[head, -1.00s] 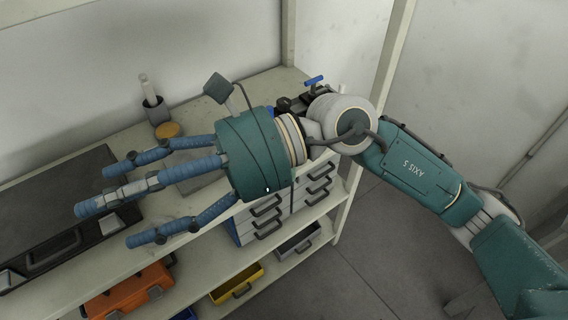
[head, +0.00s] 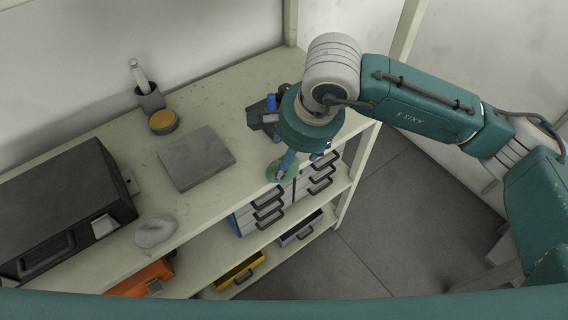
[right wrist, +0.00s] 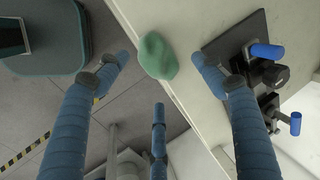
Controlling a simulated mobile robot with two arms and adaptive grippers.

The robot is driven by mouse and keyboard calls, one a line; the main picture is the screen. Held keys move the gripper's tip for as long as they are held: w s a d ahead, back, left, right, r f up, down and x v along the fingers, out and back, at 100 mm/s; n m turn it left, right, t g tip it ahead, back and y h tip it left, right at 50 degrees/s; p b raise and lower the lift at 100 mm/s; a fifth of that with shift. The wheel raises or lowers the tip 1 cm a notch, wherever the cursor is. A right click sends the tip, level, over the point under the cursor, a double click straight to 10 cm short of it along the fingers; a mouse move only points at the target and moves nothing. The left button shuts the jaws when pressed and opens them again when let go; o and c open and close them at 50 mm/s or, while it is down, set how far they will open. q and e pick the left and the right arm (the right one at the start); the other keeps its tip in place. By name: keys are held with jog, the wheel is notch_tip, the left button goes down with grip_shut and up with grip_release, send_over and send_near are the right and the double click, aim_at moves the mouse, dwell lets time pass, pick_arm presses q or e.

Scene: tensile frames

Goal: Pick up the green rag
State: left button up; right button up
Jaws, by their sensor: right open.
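The green rag (head: 272,171) is a small crumpled lump near the front edge of the white shelf top. In the head view my right gripper (head: 285,168) points down just over it and hides part of it. In the right wrist view the rag (right wrist: 157,57) shows between two spread blue fingers of the right gripper (right wrist: 160,66), with the third finger below it. The fingers look open and not closed on the rag. My left gripper is not in view.
A vise-like tool with blue handles (right wrist: 265,75) stands beside the rag. Drawers (head: 268,210) sit below the shelf edge.

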aim_at(293, 170)
jog(key=p+x, duration=0.1)
jog(key=x, duration=0.3)
jog(key=shift+s+a+f+p, duration=0.1)
jog(key=shift+f+p, duration=0.1)
jog(key=shift+p, duration=0.2)
jog(key=shift+f, duration=0.4)
jog(key=c, duration=1)
